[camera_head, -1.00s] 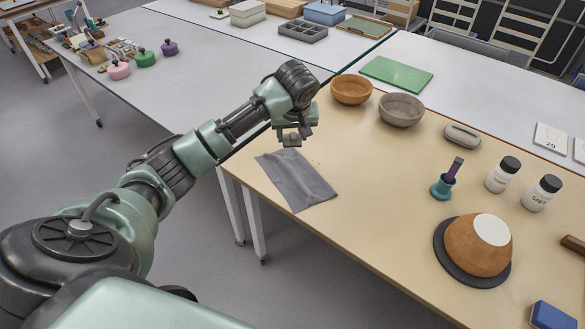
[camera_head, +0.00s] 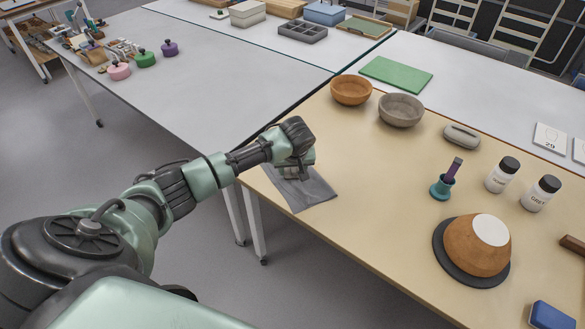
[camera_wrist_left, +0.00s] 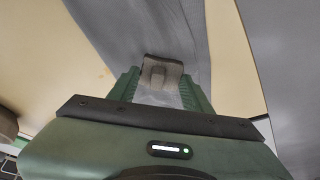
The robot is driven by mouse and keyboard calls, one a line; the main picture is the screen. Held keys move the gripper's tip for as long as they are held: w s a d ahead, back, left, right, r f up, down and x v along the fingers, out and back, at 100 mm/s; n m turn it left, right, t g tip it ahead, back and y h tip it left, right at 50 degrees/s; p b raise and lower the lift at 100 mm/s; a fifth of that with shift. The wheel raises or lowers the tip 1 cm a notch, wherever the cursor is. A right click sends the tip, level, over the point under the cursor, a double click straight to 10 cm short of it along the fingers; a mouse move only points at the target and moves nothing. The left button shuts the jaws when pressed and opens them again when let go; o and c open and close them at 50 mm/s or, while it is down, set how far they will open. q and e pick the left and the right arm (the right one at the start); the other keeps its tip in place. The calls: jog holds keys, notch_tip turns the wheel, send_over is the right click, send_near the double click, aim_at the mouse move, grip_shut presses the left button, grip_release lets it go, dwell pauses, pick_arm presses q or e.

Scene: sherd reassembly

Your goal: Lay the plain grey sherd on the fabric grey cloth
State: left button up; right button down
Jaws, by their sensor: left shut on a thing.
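My left gripper (camera_head: 294,178) is low over the grey cloth (camera_head: 312,194), which lies flat near the left edge of the tan table. The left wrist view shows the gripper shut on the plain grey sherd (camera_wrist_left: 161,74), a small brownish-grey piece between the fingertips. The cloth (camera_wrist_left: 125,30) lies beneath and beyond it. The gripper hides most of the sherd in the head view, so I cannot tell whether it touches the cloth. My right gripper is not in view.
An orange bowl (camera_head: 351,90) and a grey bowl (camera_head: 401,110) stand behind the cloth. A teal holder (camera_head: 441,188), white jars (camera_head: 502,175) and an upturned brown bowl (camera_head: 476,246) are to the right. The tabletop between is clear.

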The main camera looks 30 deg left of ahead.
pick_arm(q)
jog(key=shift+f, duration=0.45)
jog(key=o, duration=1.4)
jog(key=shift+r, duration=0.1)
jog(key=v, duration=1.2)
jog(key=shift+r, duration=0.4)
